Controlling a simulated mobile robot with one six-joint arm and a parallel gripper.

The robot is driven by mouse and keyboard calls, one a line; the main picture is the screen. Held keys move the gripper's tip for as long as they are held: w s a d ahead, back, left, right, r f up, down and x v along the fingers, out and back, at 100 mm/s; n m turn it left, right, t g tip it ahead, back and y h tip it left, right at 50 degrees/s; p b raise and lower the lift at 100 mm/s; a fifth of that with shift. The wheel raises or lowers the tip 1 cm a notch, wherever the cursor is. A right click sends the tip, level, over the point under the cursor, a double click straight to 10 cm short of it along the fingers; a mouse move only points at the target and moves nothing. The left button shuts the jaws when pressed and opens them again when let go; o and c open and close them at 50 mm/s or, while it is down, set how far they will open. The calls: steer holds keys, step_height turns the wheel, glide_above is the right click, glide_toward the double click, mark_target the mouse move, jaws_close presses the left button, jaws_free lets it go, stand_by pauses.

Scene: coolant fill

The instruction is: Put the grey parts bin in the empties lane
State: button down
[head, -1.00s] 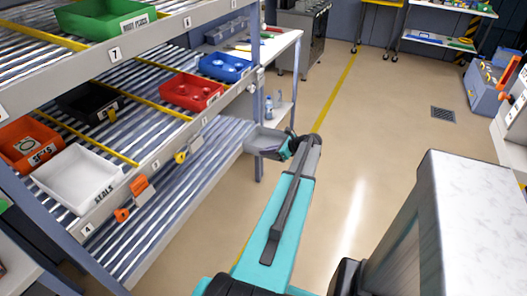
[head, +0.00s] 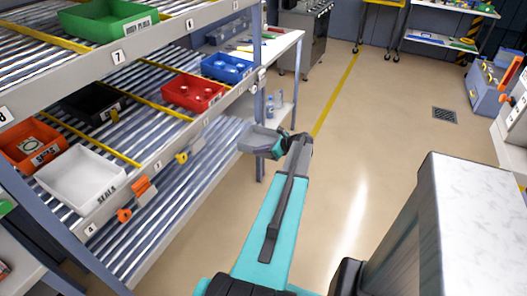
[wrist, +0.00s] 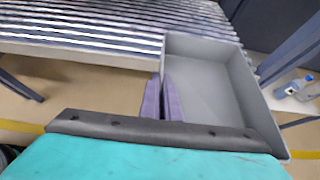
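The grey parts bin (head: 256,138) is held in the air at the right end of the rack's lower roller level. It looks empty and roughly level. My gripper (head: 281,147) is at the bin's right side in the head view. In the wrist view my gripper (wrist: 162,98) has its two purple fingers closed on the left wall of the bin (wrist: 215,85). The lower roller level (head: 180,205), bare where visible, lies left of the bin in the head view; its rollers (wrist: 90,30) run beyond the bin in the wrist view. No label names the empties lane.
A rack post (head: 260,165) stands close by the grey bin.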

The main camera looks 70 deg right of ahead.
steer(key=shift+w+d+f+p, duration=0.4)
steer(key=shift+w+f, duration=0.15)
steer(key=shift+w, duration=4)
steer(key=shift+w+d+f+p, duration=0.3)
steer(key=shift+w+f, duration=0.25)
steer(key=shift+w, duration=4)
steer(key=shift+w+d+f+p, duration=0.3)
steer(key=shift+w+f+p, duration=0.2)
steer(key=shift+w, duration=4.05)
steer(key=shift+w+f, duration=0.15)
steer(key=shift+f, duration=0.1)
steer(key=shift+f+b, duration=0.65)
steer(key=shift+f, duration=0.55)
steer(key=c, duration=1.9)
jaws_free()
steer(key=shift+r+p, duration=1.85)
steer(key=shift+r, duration=1.7)
